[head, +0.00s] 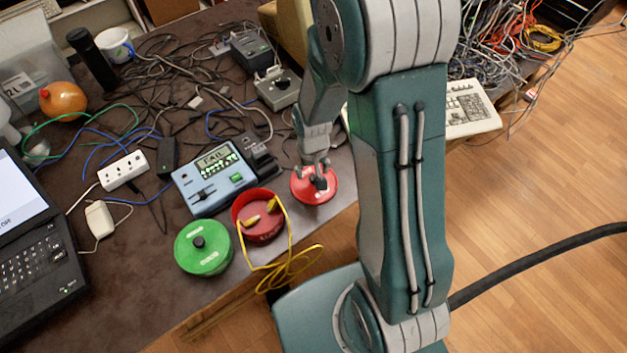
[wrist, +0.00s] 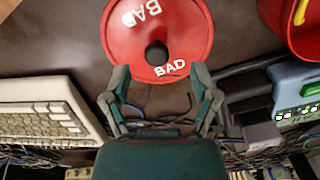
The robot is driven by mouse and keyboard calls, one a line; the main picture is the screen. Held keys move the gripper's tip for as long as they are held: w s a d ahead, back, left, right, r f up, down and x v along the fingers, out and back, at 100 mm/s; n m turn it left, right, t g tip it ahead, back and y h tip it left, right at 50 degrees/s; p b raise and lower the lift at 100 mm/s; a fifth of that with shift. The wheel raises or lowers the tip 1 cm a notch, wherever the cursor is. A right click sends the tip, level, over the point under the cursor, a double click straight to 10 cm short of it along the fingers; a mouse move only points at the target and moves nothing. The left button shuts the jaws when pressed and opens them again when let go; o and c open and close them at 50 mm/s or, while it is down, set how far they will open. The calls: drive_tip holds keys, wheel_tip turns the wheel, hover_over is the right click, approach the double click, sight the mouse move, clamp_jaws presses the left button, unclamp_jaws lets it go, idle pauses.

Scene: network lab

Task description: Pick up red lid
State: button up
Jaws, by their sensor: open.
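The red lid (head: 313,192) lies on the dark table near its front edge, in the head view. In the wrist view the red lid (wrist: 188,35) shows a dark round knob and the word BAD printed twice. My gripper (head: 319,170) is over the lid in the head view, partly covering it. In the wrist view my gripper (wrist: 160,85) has its fingers spread apart, one on each side just below the knob, with nothing between them. I cannot tell whether the fingers touch the lid.
A red container (head: 259,228) with yellow cable stands left of the lid, beside a green lidded container (head: 203,248). A blue tester (head: 213,178) reading FAIL sits behind them. Tangled cables cover the table behind; a beige keyboard (head: 470,108) lies to the right.

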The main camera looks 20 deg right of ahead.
sight(313, 178)
wheel_tip(313, 178, down, 4)
drive_tip(key=shift+w+d, duration=0.1)
drive_tip(key=shift+d, duration=0.05)
clamp_jaws()
drive_tip(key=shift+r, duration=0.15)
idle(0.3)
